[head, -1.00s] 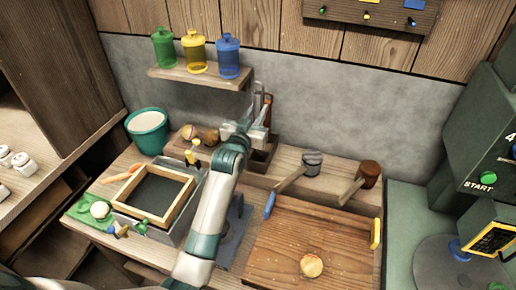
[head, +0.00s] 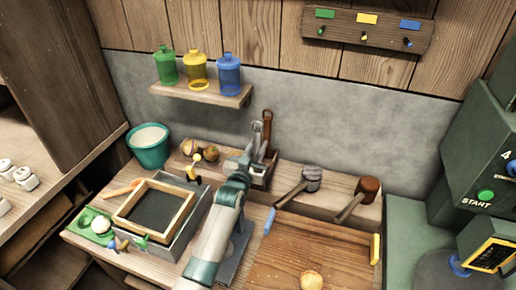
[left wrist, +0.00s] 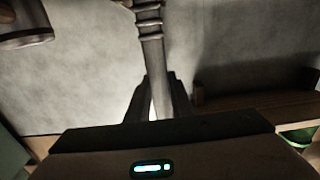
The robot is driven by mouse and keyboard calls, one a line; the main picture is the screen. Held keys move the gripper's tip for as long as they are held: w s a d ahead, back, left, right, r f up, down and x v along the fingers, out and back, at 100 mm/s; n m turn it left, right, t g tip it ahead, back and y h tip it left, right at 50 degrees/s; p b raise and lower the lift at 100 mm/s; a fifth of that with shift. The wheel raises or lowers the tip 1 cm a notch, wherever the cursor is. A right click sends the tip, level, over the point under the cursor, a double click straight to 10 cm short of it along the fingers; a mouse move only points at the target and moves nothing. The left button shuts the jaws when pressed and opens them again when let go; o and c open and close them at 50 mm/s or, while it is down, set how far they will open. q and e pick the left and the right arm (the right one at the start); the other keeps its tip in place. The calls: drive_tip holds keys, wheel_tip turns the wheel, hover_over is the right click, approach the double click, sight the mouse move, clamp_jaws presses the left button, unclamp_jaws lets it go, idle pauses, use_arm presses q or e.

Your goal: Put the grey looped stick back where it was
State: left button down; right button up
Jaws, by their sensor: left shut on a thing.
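The grey looped stick (left wrist: 150,45) stands about upright in the left wrist view, a grey rod with ring-like ridges. It is between the fingers of my left gripper (left wrist: 153,100), which is shut on it. In the head view the stick (head: 257,132) shows as a thin grey piece just above my left gripper (head: 247,160). A wooden holder (head: 267,174) stands at the back against the wall, right beside the gripper. A brown-handled tool (head: 267,122) stands upright in it. The stick's lower end is hidden by the gripper and arm. My right gripper is not in view.
A shelf with bottles (head: 198,92) hangs above left. A wooden frame (head: 153,208), a teal bucket (head: 149,148) and small round objects (head: 210,153) are left. A wooden board (head: 300,250) is front right.

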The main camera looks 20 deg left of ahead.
use_arm(q)
drive_tip(key=shift+f, duration=0.7)
drive_tip(key=c, duration=1.6)
unclamp_jaws()
drive_tip(key=shift+o, duration=0.2)
drive_tip(key=shift+s, duration=0.15)
